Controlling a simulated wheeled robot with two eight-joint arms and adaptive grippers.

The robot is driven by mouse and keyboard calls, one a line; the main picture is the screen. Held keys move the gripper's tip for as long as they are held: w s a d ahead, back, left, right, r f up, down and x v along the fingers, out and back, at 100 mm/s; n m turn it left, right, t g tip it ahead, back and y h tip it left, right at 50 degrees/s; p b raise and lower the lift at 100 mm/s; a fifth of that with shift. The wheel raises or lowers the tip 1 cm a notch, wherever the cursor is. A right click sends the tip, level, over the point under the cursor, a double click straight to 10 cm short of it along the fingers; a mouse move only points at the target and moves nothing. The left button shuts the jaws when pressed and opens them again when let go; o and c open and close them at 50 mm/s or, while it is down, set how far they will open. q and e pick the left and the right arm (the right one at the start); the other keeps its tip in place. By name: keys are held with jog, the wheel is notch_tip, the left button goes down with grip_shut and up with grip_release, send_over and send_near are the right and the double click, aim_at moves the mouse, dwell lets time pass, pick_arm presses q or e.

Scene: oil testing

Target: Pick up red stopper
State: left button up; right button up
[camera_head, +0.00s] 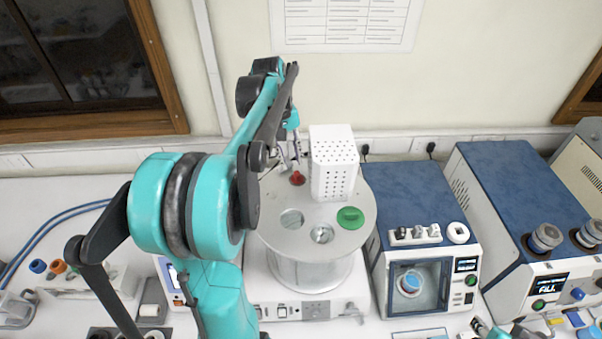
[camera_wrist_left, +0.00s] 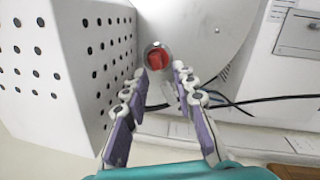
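The red stopper (camera_head: 297,178) sits on top of the round silver apparatus (camera_head: 265,215), at its back left, beside the white perforated box. In the left wrist view the red stopper (camera_wrist_left: 157,60) sits in a round metal-rimmed opening just beyond the fingertips. My left gripper (camera_wrist_left: 161,80) is open, its two fingers spread on either side of the line to the stopper, with nothing between them. In the head view my left gripper (camera_head: 290,158) is behind and slightly above the stopper. I cannot make out my right gripper in either view.
The white perforated box (camera_head: 333,165) stands close beside the stopper. A green cap (camera_head: 350,217) and round openings are on the same top. Blue-topped machines (camera_head: 410,200) stand to the right. A wall is close behind. Dark cables (camera_wrist_left: 255,101) run behind the apparatus.

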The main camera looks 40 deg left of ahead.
aim_at(297, 173)
pick_arm(q)
jog(key=f, duration=0.1)
jog(key=w+f, duration=0.1)
jog(key=f, duration=0.1)
jog(key=d+f, duration=0.1)
jog(key=f, duration=0.1)
jog(key=shift+w+p, duration=0.15)
jog(key=shift+p, duration=0.2)
jog(key=shift+s+f, duration=0.2)
jog(key=shift+f, duration=0.1)
grip_shut()
jog(key=shift+r, duration=0.15)
